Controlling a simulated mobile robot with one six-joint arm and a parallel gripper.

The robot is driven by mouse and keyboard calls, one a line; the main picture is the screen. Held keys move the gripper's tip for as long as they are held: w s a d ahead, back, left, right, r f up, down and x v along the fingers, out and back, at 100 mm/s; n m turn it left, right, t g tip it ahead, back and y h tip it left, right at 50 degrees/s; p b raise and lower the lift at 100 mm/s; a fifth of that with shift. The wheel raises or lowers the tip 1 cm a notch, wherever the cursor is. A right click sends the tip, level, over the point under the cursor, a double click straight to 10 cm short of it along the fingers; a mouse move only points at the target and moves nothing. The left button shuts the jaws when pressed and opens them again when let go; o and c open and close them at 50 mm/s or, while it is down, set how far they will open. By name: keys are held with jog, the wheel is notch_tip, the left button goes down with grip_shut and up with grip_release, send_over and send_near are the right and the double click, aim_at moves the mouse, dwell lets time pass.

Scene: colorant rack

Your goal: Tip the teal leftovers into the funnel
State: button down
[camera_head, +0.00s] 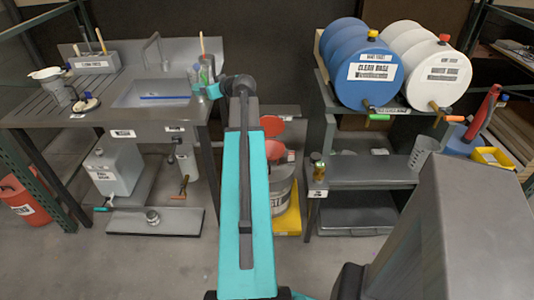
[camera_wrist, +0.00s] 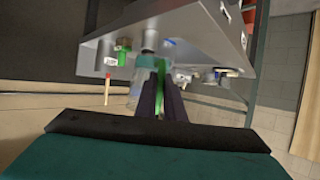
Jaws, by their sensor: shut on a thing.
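My gripper (camera_head: 214,90) is at the right end of the sink bench, beside clear, green-tinted vessels (camera_head: 203,75). In the wrist view my gripper's dark fingers (camera_wrist: 163,100) are close together, shut on a clear vessel (camera_wrist: 137,82), mostly hidden behind them. A green strip (camera_wrist: 161,72) shows between the fingertips; whether it is the teal leftovers I cannot tell. A red, funnel-like piece (camera_head: 283,155) sits on a grey drum (camera_head: 284,200) under the bench gap, partly hidden by my arm. A round red disc (camera_head: 272,126) stands above it.
The sink basin (camera_head: 150,93) lies left of my gripper, with a faucet (camera_head: 155,50) behind it. Blue (camera_head: 360,70) and white (camera_head: 436,75) drums lie on the right rack, above a grey shelf (camera_head: 370,170).

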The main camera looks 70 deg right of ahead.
jog(key=s+d+f+m+g+h+b, duration=0.2)
jog(key=s+d+f+b, duration=0.3)
jog(key=s+f+b, duration=0.4)
jog(key=s+d+f+m+g+h+b, duration=0.3)
jog(key=s+f+b, duration=0.7)
jog(key=f, duration=0.6)
jog(key=s+d+f+m+g+h+b, duration=0.2)
jog(key=s+d+f+m+g+b, duration=0.3)
jog(key=s+d+f+b, duration=0.3)
jog(key=shift+s+f+m+h+b, duration=0.4)
jog(key=shift+s+f+m+b, duration=0.25)
jog(key=shift+f+b, duration=1.4)
jog(key=shift+d+f+p, duration=0.1)
jog(key=shift+f+p, duration=0.35)
jog(key=w+n+g+b, duration=0.3)
jog(key=w+n+g, duration=0.1)
jog(key=n, duration=0.1)
